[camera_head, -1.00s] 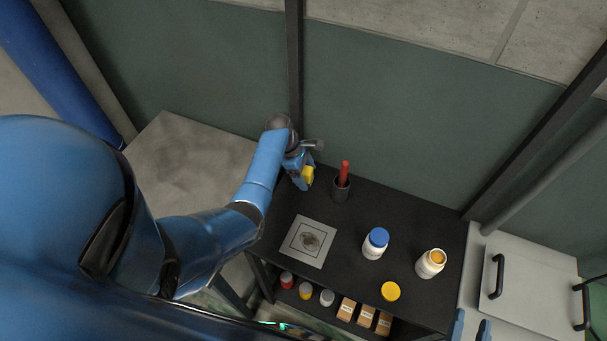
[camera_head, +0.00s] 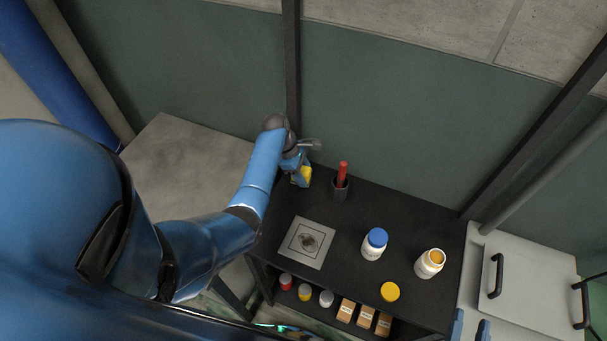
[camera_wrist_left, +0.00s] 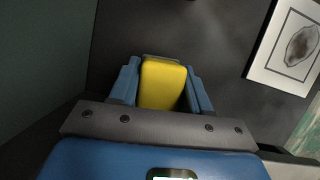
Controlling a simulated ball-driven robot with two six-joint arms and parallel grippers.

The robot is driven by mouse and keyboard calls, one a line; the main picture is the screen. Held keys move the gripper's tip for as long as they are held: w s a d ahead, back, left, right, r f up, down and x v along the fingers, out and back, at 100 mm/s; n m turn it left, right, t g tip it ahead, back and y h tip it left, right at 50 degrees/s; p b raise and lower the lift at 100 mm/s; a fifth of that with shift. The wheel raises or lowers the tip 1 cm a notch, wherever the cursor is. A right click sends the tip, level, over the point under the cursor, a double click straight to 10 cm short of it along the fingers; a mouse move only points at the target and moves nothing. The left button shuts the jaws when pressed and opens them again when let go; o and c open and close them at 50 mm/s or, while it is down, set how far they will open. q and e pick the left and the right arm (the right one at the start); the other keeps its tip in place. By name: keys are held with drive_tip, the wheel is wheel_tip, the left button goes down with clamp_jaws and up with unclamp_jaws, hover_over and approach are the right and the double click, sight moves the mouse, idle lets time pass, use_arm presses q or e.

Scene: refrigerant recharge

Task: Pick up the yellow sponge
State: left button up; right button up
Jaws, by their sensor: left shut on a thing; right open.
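The yellow sponge (camera_head: 304,176) is at the back left corner of the black table. My left gripper (camera_head: 300,177) is at the sponge and hides part of it in the head view. In the left wrist view the sponge (camera_wrist_left: 162,84) lies between the two blue fingers of my left gripper (camera_wrist_left: 162,88), which are shut on it. I cannot tell whether the sponge is clear of the table top.
A dark cup (camera_head: 340,188) with a red-handled tool stands right of the sponge. A stained square plate (camera_head: 307,242) lies in front. A blue-capped bottle (camera_head: 375,243), an open white bottle (camera_head: 430,263) and a yellow lid (camera_head: 390,291) are further right. A wall rises behind.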

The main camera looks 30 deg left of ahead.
sight(309, 171)
use_arm(q)
wheel_tip(309, 171, up, 6)
drive_tip(key=shift+r, duration=0.25)
drive_tip(key=s+d, duration=0.1)
drive_tip(key=s, duration=1.8)
drive_tip(key=shift+s+f+p, duration=0.2)
drive_tip(key=shift+s+p, duration=0.15)
drive_tip(key=shift+p, duration=0.1)
drive_tip(key=o, duration=0.4)
drive_tip(key=shift+c, duration=1.3)
drive_tip(key=shift+d+r, duration=0.1)
drive_tip(key=shift+r, duration=0.05)
